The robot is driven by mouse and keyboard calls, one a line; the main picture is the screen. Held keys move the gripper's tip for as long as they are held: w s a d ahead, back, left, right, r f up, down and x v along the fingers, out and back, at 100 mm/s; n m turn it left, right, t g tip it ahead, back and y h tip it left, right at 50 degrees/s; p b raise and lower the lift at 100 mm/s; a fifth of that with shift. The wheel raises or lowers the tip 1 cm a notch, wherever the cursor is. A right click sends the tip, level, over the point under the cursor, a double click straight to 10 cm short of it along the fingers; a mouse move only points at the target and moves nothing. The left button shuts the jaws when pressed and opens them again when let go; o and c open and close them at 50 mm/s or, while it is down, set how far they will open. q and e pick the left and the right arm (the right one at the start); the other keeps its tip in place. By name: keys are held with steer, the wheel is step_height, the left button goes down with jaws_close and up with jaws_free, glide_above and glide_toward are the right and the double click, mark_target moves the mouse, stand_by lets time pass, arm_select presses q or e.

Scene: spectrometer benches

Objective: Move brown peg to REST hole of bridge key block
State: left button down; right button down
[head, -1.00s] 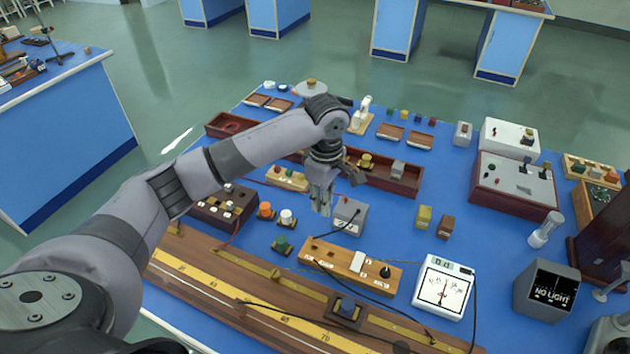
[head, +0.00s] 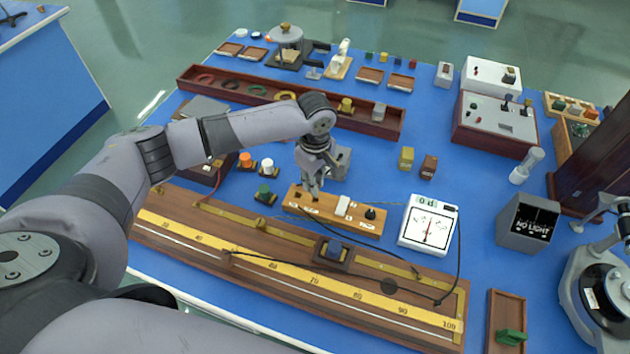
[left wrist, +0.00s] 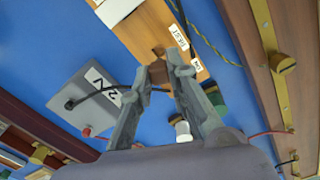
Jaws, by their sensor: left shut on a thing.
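The bridge key block (head: 325,208) is a long light-wood block with a white key and a black knob toward its right end. In the left wrist view its end (left wrist: 150,30) shows a REST label and a second small label. My left gripper (head: 312,194) is over the block's left end, pointing down. In the left wrist view the left gripper (left wrist: 158,76) is shut on the brown peg (left wrist: 158,70), which is against the wood near the labels. The fingers partly hide the peg, and I cannot tell whether it sits in a hole.
A white-dial meter (head: 428,226) stands right of the block, a long scaled wooden bridge (head: 290,275) in front. Orange (head: 246,160), white (head: 267,166) and green (head: 264,194) knobs stand to the left. A grey box (head: 340,163) is just behind my gripper. Cables cross the block area.

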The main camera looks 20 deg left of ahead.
arm_select(q)
steer(key=shift+f+b, duration=1.45)
steer(key=shift+b, duration=0.25)
steer(key=shift+f, duration=1)
steer(key=c, duration=1.5)
jaws_free()
steer(key=shift+o, duration=0.2)
steer(key=shift+r, duration=0.1)
step_height(320, 180, up, 12)
steer(key=shift+f, duration=0.1)
